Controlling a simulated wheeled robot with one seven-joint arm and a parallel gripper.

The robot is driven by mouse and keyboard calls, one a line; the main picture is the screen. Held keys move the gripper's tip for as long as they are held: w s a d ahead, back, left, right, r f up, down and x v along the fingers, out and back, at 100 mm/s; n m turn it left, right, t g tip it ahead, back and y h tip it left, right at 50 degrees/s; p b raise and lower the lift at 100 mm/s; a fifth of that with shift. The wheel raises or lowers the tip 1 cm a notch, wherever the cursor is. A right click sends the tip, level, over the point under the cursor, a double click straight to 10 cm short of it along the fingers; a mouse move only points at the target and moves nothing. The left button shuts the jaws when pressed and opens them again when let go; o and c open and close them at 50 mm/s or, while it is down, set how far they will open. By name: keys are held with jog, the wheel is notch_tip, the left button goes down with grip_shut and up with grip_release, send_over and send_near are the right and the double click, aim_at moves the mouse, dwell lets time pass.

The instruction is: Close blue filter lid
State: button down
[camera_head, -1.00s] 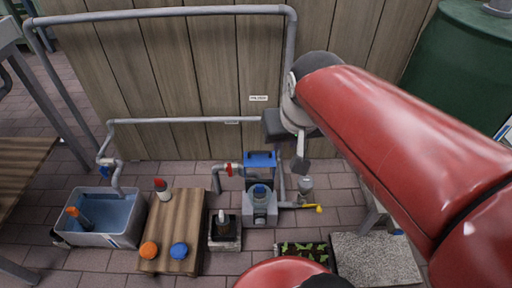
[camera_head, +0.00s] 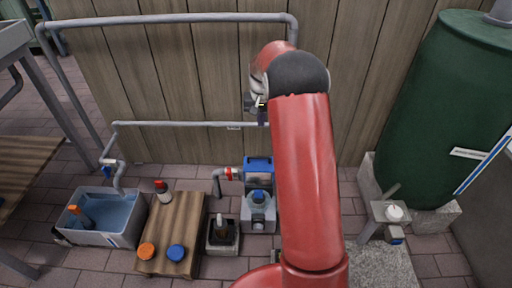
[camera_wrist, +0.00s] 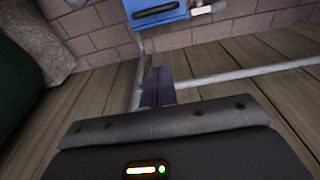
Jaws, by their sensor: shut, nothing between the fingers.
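The blue filter lid (camera_head: 258,163) shows near the fence, behind the grey filter housing (camera_head: 258,226) with its round blue cap (camera_head: 258,195). I cannot tell the lid's exact tilt. In the wrist view, a blue panel with a dark handle (camera_wrist: 157,14) shows at the top edge, partly cut off. My gripper (camera_head: 261,117) is above and behind the lid, close to the fence, apart from it. In the wrist view its dark fingers (camera_wrist: 156,85) are together and empty. My red arm hides the area right of the filter.
Grey pipes (camera_head: 185,124) run along the wooden fence (camera_head: 170,75). A wooden bench (camera_head: 186,222) with a bottle and orange and blue caps stands left, beside a water tub (camera_head: 104,218). A green tank (camera_head: 440,100) stands right.

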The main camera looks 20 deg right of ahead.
aim_at(259, 169)
jog(key=f, duration=0.7)
jog(key=s+f, duration=0.1)
jog(key=f, duration=0.2)
jog(key=shift+a+f, duration=0.2)
jog(key=shift+f, duration=0.2)
jog(key=shift+s+a+f, duration=0.3)
jog(key=shift+s+f, duration=0.05)
jog(key=shift+s, duration=0.3)
jog(key=shift+s+b, duration=0.1)
jog(key=shift+b, duration=0.35)
